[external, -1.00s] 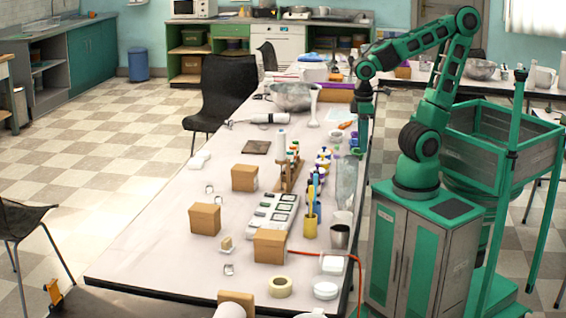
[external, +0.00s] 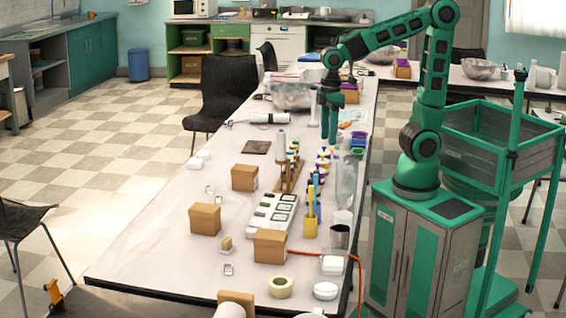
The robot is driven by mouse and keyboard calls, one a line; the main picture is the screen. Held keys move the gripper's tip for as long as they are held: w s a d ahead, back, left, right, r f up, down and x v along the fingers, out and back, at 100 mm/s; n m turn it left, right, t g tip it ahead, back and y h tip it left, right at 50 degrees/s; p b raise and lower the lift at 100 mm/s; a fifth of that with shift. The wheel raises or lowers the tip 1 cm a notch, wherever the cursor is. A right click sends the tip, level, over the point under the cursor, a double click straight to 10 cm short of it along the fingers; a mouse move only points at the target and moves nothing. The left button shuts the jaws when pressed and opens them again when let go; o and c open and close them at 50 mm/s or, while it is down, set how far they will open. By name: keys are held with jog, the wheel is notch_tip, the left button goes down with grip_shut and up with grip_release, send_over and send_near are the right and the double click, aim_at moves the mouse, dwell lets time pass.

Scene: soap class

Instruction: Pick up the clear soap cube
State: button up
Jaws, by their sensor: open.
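Small clear, glassy pieces that look like soap cubes lie on the long white table. One (external: 228,269) is near the front, left of a cardboard box. Two more, a clear piece (external: 209,189) and another clear piece (external: 218,199), lie between two cardboard boxes further back. They are too small to tell apart well. My gripper (external: 329,137) points down above the far right part of the table, near the metal bowl. Its two fingers are apart with nothing seen between them. It is well away from the clear pieces.
Cardboard boxes (external: 205,219) stand around the clear pieces. A white tray (external: 258,228), a rack of bottles (external: 291,172) and a yellow cup (external: 310,228) fill the middle. A metal bowl (external: 290,97) is at the back. The table's left side is mostly free.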

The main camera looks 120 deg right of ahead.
jog(key=w+d+n, duration=0.3)
jog(key=w+d, duration=0.2)
jog(key=w, duration=0.5)
jog(key=n+t+y, duration=0.3)
jog(key=n, duration=0.5)
send_over(218, 197)
jog(key=s+d, duration=0.3)
notch_tip(218, 197, down, 13)
jog(key=x, duration=1)
jog(key=shift+s+f, duration=0.2)
jog(key=shift+f, duration=0.05)
grip_shut()
